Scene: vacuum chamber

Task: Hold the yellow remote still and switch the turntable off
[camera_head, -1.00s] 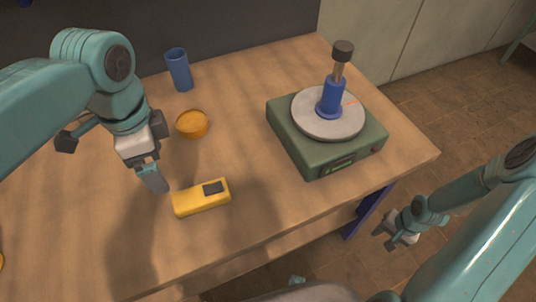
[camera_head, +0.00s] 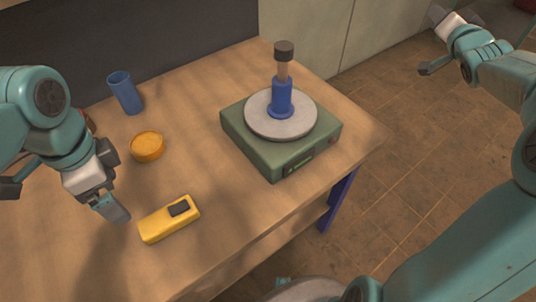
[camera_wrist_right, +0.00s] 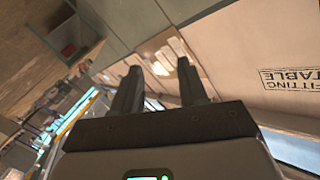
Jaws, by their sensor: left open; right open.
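The yellow remote (camera_head: 165,222) lies on the table near its front edge, with a dark pad on its upper face. My left gripper (camera_head: 118,212) is open just left of the remote, apart from it in the picture. The green turntable (camera_head: 262,148) stands on the right part of the table. Its round grey platter (camera_head: 262,124) carries a blue holder with a brown, dark-topped piece upright in it. A small reddish spot shows on its front right. My right gripper (camera_head: 436,38) is raised off to the right, away from the table; its open, empty fingers (camera_wrist_right: 158,88) show in the right wrist view.
A blue cup (camera_head: 125,93) and an orange bowl (camera_head: 147,147) stand behind the remote. Bare tabletop (camera_head: 205,170) lies between remote and turntable. The tiled floor right of the table is clear. The right wrist view shows a panel (camera_wrist_right: 275,50) lettered "FITTING TABLE".

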